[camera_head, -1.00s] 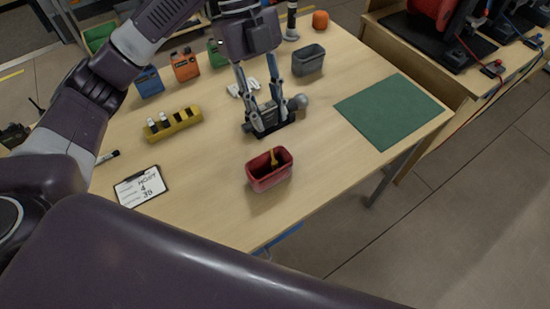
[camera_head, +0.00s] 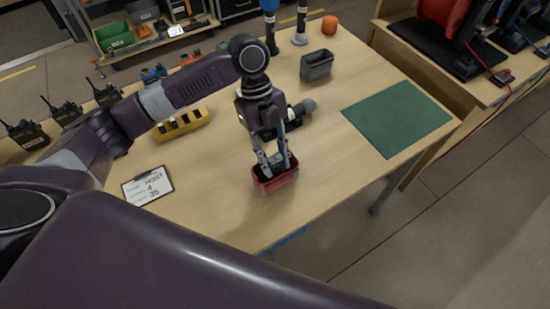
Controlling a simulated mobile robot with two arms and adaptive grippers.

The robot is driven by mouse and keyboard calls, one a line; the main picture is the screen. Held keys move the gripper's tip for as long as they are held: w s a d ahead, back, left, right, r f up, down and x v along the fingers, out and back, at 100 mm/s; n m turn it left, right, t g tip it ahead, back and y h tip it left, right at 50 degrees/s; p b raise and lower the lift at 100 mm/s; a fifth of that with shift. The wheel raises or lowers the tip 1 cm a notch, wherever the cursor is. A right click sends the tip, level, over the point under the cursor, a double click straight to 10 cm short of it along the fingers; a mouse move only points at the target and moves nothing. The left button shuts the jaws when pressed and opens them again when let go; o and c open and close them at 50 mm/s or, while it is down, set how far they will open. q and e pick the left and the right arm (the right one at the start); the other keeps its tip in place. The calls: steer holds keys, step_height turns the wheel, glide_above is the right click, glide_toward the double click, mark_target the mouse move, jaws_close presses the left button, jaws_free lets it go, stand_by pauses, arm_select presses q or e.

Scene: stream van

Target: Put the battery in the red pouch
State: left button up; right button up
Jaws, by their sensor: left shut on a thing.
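The red pouch (camera_head: 275,184) is a small open-topped red container on the wooden table, near its front edge. My left gripper (camera_head: 275,170) points down into the pouch's mouth, with its fingertips at or just inside the rim. It is shut on a small dark thing between the fingers, which I take to be the battery (camera_head: 274,162). The battery is mostly hidden by the fingers and the pouch wall, and I cannot tell whether it touches the pouch floor. My right gripper is not in view.
A grey-headed microphone (camera_head: 304,107) lies behind the gripper. A grey bin (camera_head: 316,66), a green mat (camera_head: 397,118), a yellow holder (camera_head: 181,125) and a clipboard (camera_head: 148,186) are around. Radios (camera_head: 27,133) stand at the left. The table right of the pouch is clear.

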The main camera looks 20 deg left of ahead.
arm_select(q)
steer(key=shift+f, duration=0.45)
steer(key=o, duration=1.1)
steer(key=shift+o, duration=0.2)
steer(key=b+v, duration=0.1)
steer(key=v, duration=1.2)
steer(key=shift+d+b, duration=0.25)
steer(key=shift+b, duration=0.1)
steer(key=shift+s, duration=0.15)
